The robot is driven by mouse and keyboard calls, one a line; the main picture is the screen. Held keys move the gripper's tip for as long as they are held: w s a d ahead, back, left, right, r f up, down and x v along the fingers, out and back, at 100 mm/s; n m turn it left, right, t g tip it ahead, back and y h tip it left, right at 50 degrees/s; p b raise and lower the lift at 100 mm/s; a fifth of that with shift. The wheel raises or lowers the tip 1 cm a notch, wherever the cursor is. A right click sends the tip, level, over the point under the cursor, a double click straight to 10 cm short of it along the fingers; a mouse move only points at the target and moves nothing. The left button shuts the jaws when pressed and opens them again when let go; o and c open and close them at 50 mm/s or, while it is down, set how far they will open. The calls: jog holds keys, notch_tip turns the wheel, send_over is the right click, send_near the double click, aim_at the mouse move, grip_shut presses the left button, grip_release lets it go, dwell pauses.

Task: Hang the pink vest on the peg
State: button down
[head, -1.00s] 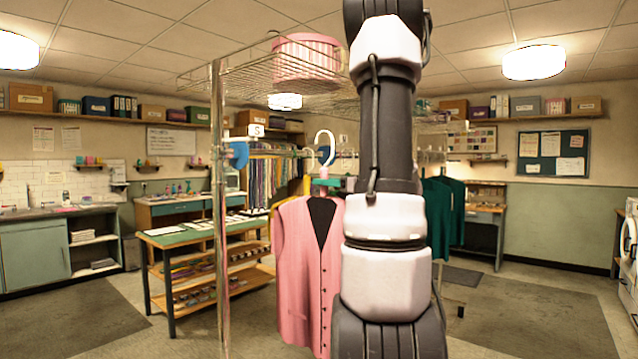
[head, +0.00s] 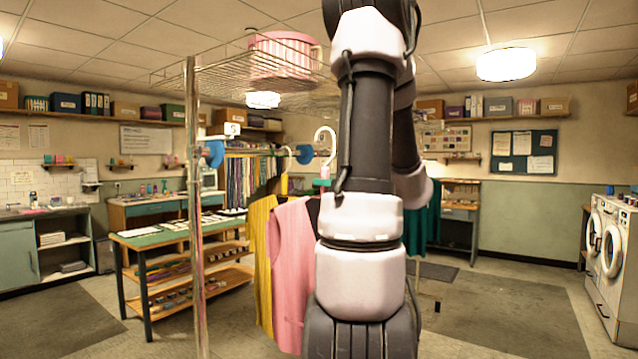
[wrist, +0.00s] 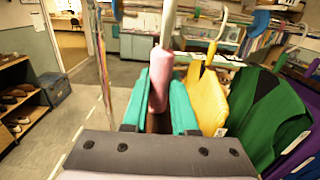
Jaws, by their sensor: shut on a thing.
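The pink vest (head: 293,270) hangs from a white hanger hook (head: 326,147) left of my arm in the head view. In the wrist view my gripper (wrist: 160,96), with teal fingers, is shut on the pink hanger neck (wrist: 160,80); the white hook rises above it. A rail (head: 262,153) with blue discs (head: 306,154) runs behind the vest. The hook looks near the rail; I cannot tell whether they touch. I cannot tell which part is the peg.
A yellow garment (head: 262,255) hangs close beside the vest; it also shows in the wrist view (wrist: 206,103), with green (wrist: 265,120) and purple garments further right. A metal post (head: 195,230) stands left, a wire shelf with a pink striped box (head: 284,55) above. Floor is open at right.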

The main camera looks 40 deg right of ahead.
jog(key=shift+v, duration=2.75)
